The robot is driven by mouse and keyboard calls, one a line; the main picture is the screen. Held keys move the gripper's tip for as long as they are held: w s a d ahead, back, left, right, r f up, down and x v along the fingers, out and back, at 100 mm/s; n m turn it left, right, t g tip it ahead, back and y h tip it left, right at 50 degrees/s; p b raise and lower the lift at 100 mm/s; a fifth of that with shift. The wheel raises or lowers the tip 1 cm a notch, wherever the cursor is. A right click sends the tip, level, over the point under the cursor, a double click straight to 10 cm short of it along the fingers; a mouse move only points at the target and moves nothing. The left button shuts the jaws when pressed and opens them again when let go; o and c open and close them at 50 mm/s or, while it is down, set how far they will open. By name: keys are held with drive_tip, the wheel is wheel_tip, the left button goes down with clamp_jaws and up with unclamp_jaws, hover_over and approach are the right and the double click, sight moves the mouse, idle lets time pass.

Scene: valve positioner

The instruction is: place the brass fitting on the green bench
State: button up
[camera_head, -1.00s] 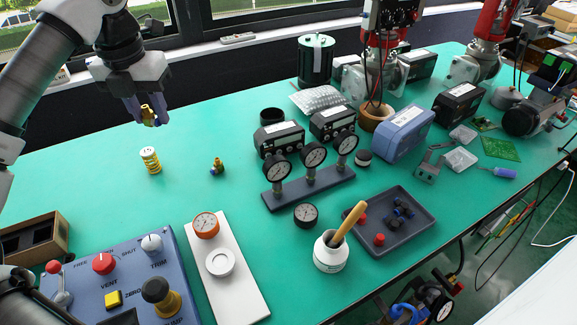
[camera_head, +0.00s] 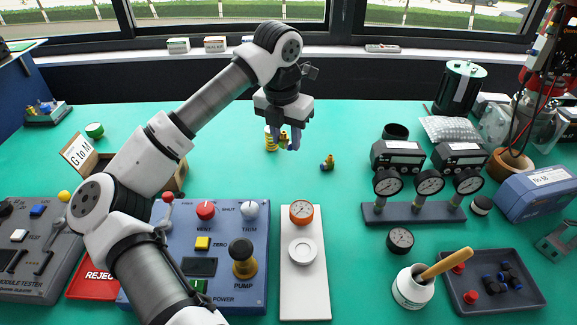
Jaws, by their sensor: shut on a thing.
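My gripper (camera_head: 288,138) is over the back middle of the green bench (camera_head: 350,125), pointing down. It is shut on a small brass fitting (camera_head: 284,141), partly hidden by the dark fingers. The fitting appears to be above the bench surface; the exact gap cannot be told. A second small brass piece with a dark part (camera_head: 328,163) rests on the bench to the right of the gripper.
A rack with three gauges (camera_head: 414,212) stands to the right. A red tray (camera_head: 92,283) is at left. Bare bench lies around the brass piece.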

sight(287, 178)
drive_tip(key=shift+f, duration=4.8)
drive_tip(key=o, duration=1)
drive_tip(key=shift+c, duration=0.2)
drive_tip(key=r, duration=0.8)
drive_tip(key=s+r, duration=0.1)
drive_tip(key=r, duration=0.3)
drive_tip(key=shift+s+a+r, duration=0.1)
drive_tip(key=shift+a, duration=0.2)
